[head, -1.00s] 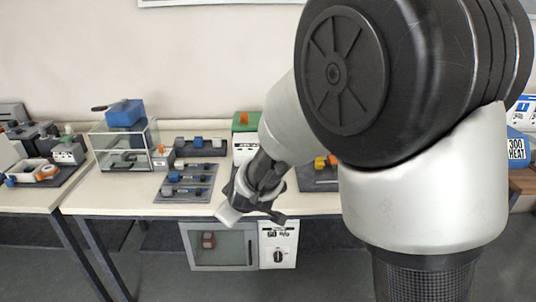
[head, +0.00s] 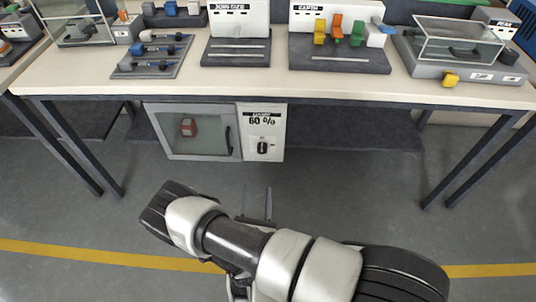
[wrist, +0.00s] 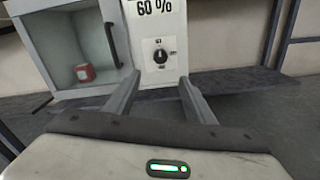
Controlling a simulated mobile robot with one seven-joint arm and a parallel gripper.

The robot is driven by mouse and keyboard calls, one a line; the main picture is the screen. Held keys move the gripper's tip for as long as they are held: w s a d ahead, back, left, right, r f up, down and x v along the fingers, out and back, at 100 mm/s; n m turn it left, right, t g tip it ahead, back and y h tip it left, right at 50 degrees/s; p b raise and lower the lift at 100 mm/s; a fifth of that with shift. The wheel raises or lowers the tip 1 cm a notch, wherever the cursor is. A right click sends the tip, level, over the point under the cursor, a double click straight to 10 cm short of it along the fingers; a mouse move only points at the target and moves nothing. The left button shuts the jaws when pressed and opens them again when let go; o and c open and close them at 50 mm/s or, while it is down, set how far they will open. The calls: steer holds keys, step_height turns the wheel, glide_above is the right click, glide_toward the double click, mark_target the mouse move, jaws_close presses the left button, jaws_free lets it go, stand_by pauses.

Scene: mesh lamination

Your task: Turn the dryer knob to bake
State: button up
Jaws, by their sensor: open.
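The dryer (head: 187,132) sits below the table, with a glass-fronted chamber on the left and a white control panel (head: 264,118) on the right. The panel reads 60 % and carries a dark round knob (head: 262,147). In the wrist view the knob (wrist: 160,56) stands with its pointer near upright; the small labels around it are too small to read. My gripper (wrist: 157,90) is open and empty, its two fingers either side of the line toward the knob and apart from it. In the head view my gripper (head: 256,205) is low in front of the dryer.
A red item (head: 187,127) is inside the dryer chamber. The tabletop (head: 250,86) above holds tool boards and a glass-walled box (head: 460,42). Table legs (head: 80,145) stand to the left and right. The floor in front, with a yellow line (head: 90,258), is clear.

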glide_toward(262, 151)
steer(key=shift+n, duration=0.3)
steer(key=w, duration=0.6)
steer(key=w+b, duration=0.1)
steer(key=w, duration=0.1)
steer(key=shift+w+d+f, duration=0.15)
steer(key=shift+w+d, duration=0.15)
steer(key=shift+w, duration=0.1)
steer(key=c, duration=1.1)
steer(key=shift+o, duration=0.2)
